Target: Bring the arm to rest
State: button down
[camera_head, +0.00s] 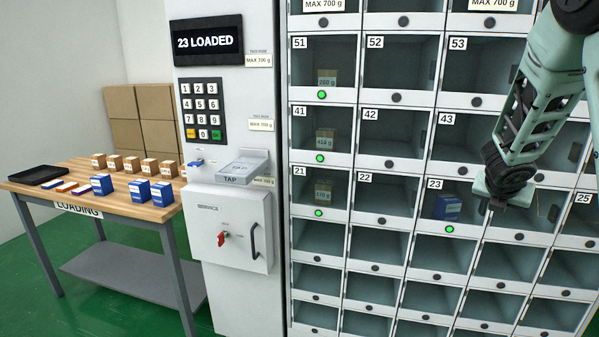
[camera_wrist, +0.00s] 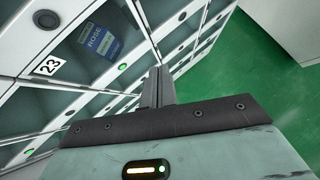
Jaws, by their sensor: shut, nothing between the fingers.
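My gripper (camera_head: 497,205) is at the right in the head view, in front of the locker wall near compartment 23. Its fingers also show in the wrist view (camera_wrist: 158,88), shut together with nothing between them. The blue box (camera_head: 447,207) stands behind the clear door of compartment 23, with a green light below it. In the wrist view the same blue box (camera_wrist: 100,40) shows the word ROSE, beside the number 23. The display (camera_head: 206,41) reads 23 LOADED.
The locker wall (camera_head: 366,104) is close to my gripper. Compartments 51, 41 and 21 hold brown boxes and have green lights. A loading table (camera_head: 150,207) at the left holds blue and brown boxes and a black tray (camera_head: 40,175). Green floor (camera_wrist: 245,50) is clear.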

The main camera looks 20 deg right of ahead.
jog(key=s+a+m+y+p, duration=0.15)
jog(key=a+m+y, duration=0.5)
jog(key=a, duration=2.15)
jog(key=s+a+m+g+y, duration=0.2)
jog(key=s+a+m, duration=0.8)
jog(key=s+a, duration=1.1)
jog(key=g, duration=0.2)
jog(key=shift+s+f+g, duration=0.15)
jog(key=shift+f+g, duration=0.15)
jog(key=shift+a, duration=0.1)
